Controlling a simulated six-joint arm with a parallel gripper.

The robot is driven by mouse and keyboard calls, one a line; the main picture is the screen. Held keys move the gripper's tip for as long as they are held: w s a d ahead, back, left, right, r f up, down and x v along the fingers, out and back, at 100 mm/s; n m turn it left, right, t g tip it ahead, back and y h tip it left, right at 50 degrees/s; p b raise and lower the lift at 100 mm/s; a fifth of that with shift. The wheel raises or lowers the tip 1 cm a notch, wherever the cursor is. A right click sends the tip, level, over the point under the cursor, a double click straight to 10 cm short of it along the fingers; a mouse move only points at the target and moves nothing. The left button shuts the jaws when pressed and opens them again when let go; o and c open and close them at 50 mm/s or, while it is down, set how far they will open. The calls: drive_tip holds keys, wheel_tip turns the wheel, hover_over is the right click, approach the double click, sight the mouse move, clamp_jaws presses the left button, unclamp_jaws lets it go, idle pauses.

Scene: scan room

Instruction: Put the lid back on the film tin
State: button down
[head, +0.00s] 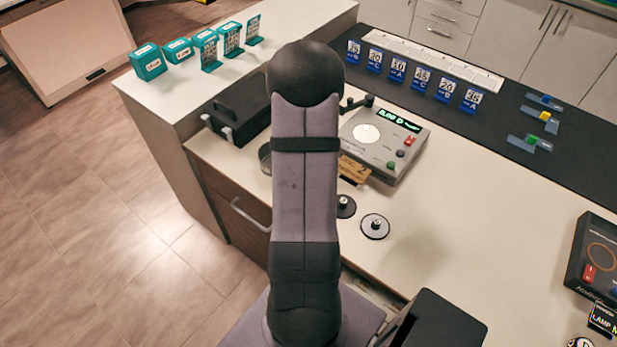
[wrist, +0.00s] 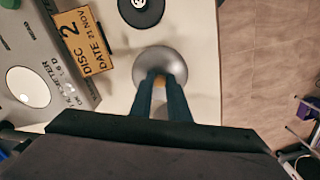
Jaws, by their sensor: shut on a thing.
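My gripper (wrist: 160,80) is shut on a silvery round lid (wrist: 146,64) in the wrist view. A small yellowish part shows between the fingers, and the lid's near side is hidden by them. How high the lid is above the counter is hard to tell. In the head view my arm hides the gripper and lid. The film tin (head: 264,159), a round grey open-looking tin, shows partly at the left of my arm, near the counter's left edge. I do not make out the tin in the wrist view.
A black box (head: 240,108) stands behind the tin.

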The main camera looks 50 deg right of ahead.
wheel_tip(320, 180, up, 5)
drive_tip(key=shift+d+r+b, duration=0.1)
drive_tip(key=shift+r+b, duration=0.05)
drive_tip(key=shift+b, duration=0.25)
drive_tip(key=shift+w+a+r+p, duration=0.2)
drive_tip(key=shift+w+r+p, duration=0.1)
drive_tip(key=shift+r+p, duration=0.2)
drive_tip(key=a+p, duration=0.1)
drive_tip(key=w+a+p, duration=0.1)
drive_tip(key=a+n+p, duration=0.1)
drive_tip(key=shift+w+a+f+p, duration=0.1)
drive_tip(key=shift+w+f+p, duration=0.15)
drive_tip(key=shift+f+p, duration=0.1)
drive_tip(key=shift+n, duration=0.8)
drive_tip(key=w+d+p, duration=0.1)
drive_tip(key=w, duration=0.2)
drive_tip(key=w+d+p, duration=0.1)
drive_tip(key=w, duration=0.3)
drive_tip(key=w+d+p, duration=0.1)
drive_tip(key=w, duration=0.2)
drive_tip(key=shift+w+d+f, duration=0.1)
drive_tip(key=shift+w+d, duration=0.2)
drive_tip(key=shift+d, duration=0.05)
drive_tip(key=shift+f, duration=0.1)
